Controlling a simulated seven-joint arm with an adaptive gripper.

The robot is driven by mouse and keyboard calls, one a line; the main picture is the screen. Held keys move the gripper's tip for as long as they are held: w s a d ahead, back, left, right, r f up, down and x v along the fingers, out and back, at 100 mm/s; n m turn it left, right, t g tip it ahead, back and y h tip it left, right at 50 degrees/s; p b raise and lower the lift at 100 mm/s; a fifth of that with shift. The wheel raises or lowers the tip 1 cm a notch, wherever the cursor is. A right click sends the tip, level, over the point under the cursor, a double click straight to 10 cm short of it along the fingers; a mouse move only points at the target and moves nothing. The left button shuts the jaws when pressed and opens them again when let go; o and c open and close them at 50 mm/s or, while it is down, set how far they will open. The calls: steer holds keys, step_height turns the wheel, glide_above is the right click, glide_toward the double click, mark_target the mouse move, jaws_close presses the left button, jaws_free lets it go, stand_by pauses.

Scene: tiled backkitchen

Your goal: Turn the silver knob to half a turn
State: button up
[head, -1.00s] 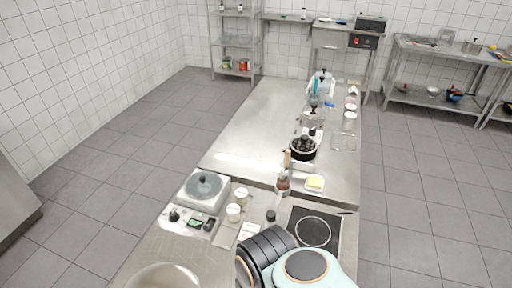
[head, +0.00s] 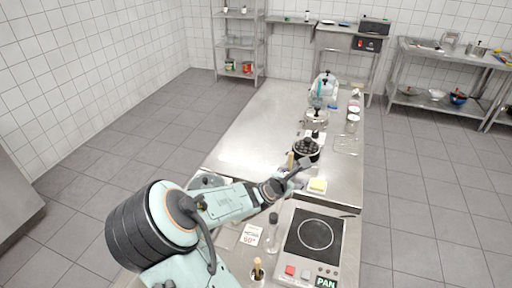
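A small silver-grey round part (head: 306,274), which looks like the silver knob, sits on the front panel of the induction cooker (head: 286,258). It lies between a red button (head: 290,270) and a display reading PAN (head: 326,282). It is too small to read its turn angle. My gripper (head: 296,173) is beyond the cooker's far left corner, near the black pot and the yellow block, well away from the knob. Its fingers are small and blurred into the background, so I cannot tell whether they are open or shut.
A black pot (head: 306,150) and a yellow block (head: 317,185) stand behind the cooker. A bottle (head: 272,233), a sign (head: 251,235) and a gold-topped bottle (head: 257,268) stand left of it. The cooker's top is clear.

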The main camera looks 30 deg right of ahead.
mark_target(287, 174)
steer(key=a+f+n, duration=0.1)
steer(key=w+a+f+n+h, duration=0.1)
steer(key=n, duration=0.1)
steer(key=shift+w+a, duration=0.25)
steer(key=shift+t, duration=0.3)
steer(key=x, duration=0.6)
steer(key=shift+w+f, duration=0.25)
steer(key=shift+w, duration=0.1)
steer(key=shift+c, duration=0.3)
jaws_close()
